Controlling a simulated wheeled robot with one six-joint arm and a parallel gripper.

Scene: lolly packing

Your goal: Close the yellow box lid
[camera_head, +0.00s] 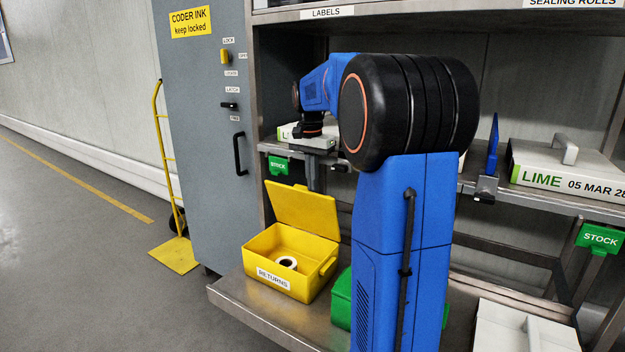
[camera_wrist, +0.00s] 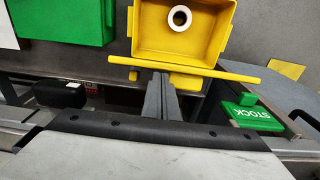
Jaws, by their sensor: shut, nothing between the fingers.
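The yellow box (camera_head: 262,270), labelled RETURNS, stands on the lower metal shelf with a white roll (camera_head: 287,263) inside. Its yellow lid (camera_head: 303,205) is open and stands up, leaning back at the rear of the box. In the wrist view the box (camera_wrist: 142,35) is at the top, and the lid (camera_wrist: 230,75) shows edge-on as a thin bar. My gripper (camera_head: 313,188) is shut and empty, pointing down behind the lid's upper edge. In the wrist view the fingertips (camera_wrist: 160,78) are close to the lid's back side; I cannot tell whether they touch it.
A green box (camera_head: 341,298) stands right of the yellow box, partly hidden by my arm. The upper shelf has a green STOCK tag (camera_head: 279,165) and a white LIME carton (camera_head: 560,168). The grey cabinet (camera_head: 205,130) stands at left. Open floor lies farther left.

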